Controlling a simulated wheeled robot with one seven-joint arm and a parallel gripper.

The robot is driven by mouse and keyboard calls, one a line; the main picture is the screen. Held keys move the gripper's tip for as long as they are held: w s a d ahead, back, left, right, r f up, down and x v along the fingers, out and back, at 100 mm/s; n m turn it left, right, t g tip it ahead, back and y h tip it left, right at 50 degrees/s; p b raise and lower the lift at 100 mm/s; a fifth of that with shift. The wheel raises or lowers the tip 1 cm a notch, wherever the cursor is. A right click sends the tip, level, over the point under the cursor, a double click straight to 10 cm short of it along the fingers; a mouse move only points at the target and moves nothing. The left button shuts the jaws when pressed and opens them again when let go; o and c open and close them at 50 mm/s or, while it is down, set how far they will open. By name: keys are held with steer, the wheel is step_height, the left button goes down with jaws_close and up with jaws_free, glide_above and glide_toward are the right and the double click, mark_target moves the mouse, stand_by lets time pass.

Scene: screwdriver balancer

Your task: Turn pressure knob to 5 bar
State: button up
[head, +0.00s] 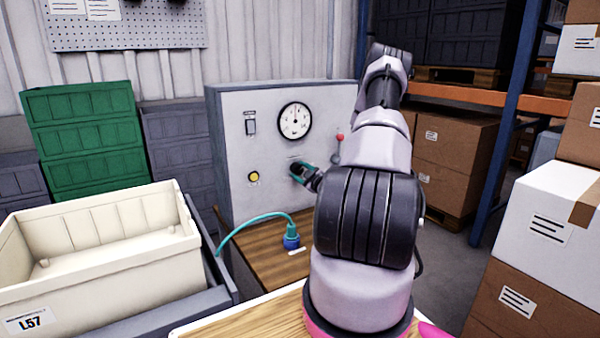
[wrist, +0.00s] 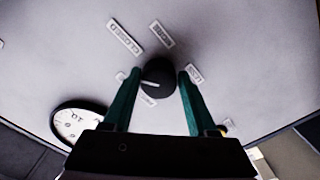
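The black round knob (wrist: 158,76) sits on the light panel in the wrist view, with a pale pointer mark on its face. My gripper (wrist: 159,73) has its two green fingers on either side of the knob, very close to its sides; I cannot tell whether they touch it. In the head view my gripper (head: 301,172) is at the front of the grey machine box (head: 232,152), and the knob is mostly hidden there. The round pressure gauge (head: 295,120) is above it, its needle pointing about upward; its numbers are too small to read. Part of the gauge (wrist: 78,122) also shows in the wrist view.
A red-tipped lever (head: 340,138) is right of the gauge, beside my arm. A yellow button (head: 253,177) and a switch (head: 251,126) are on the left. A cream bin (head: 100,245) stands at left.

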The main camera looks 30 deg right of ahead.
steer(key=shift+o, duration=1.2)
steer(key=s, duration=1)
steer(key=shift+s+d, duration=0.2)
steer(key=shift+s, duration=0.2)
